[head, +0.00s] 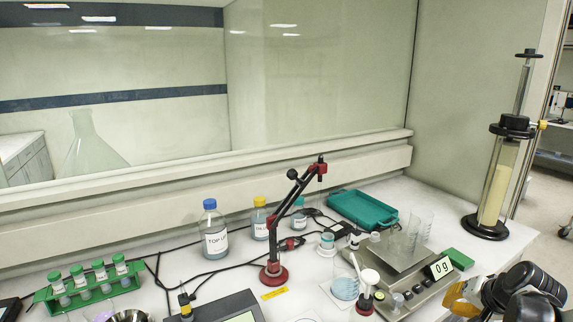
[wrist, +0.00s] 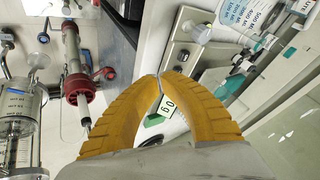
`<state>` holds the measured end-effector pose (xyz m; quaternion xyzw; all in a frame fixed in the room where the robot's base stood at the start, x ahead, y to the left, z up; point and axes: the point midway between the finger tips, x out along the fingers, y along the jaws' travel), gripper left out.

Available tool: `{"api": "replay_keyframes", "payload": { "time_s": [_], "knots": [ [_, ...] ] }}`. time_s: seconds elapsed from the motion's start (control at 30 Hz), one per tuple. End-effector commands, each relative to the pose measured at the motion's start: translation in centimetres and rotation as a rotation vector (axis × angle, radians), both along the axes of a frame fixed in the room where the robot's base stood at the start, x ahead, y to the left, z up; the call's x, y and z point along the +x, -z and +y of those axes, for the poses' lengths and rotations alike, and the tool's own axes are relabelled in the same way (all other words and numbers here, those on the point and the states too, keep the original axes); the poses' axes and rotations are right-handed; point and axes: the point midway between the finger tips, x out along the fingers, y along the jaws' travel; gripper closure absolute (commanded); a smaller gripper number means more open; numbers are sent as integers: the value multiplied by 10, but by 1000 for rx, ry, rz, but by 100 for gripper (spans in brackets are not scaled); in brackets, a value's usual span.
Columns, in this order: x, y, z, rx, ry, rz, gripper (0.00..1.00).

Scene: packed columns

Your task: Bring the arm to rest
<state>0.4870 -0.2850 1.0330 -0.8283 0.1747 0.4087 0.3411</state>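My gripper (head: 455,298) is at the lower right of the head view, near the scale at the bench's right front. Part of my arm shows dark behind it. In the wrist view the two yellow ribbed fingers of my gripper (wrist: 160,76) arch inward and their tips meet. Nothing shows held between them. The scale's "0 g" display (head: 441,267) is just left of my gripper; it also shows in the wrist view (wrist: 168,107), seen through the gap below the fingertips.
A packed glass column (head: 497,180) stands at the right. A red-jointed stand (head: 273,272), a teal tray (head: 362,209), beakers (head: 419,228), bottles such as the blue-capped one (head: 215,238), and a green tube rack (head: 90,290) crowd the bench. A green block (head: 458,258) lies beside the scale.

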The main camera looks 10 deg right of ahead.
Motion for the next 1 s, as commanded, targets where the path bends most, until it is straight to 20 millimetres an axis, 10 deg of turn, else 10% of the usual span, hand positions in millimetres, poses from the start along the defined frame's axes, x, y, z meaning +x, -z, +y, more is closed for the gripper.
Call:
{"api": "replay_keyframes", "payload": {
  "time_s": [0.47,0.8,1.0],
  "knots": [
    [-15,-46,120,-134,-208,49,100],
    [-87,-71,246,-347,-500,54,100],
    [-122,-70,279,-436,-613,34,100]
  ]
}}
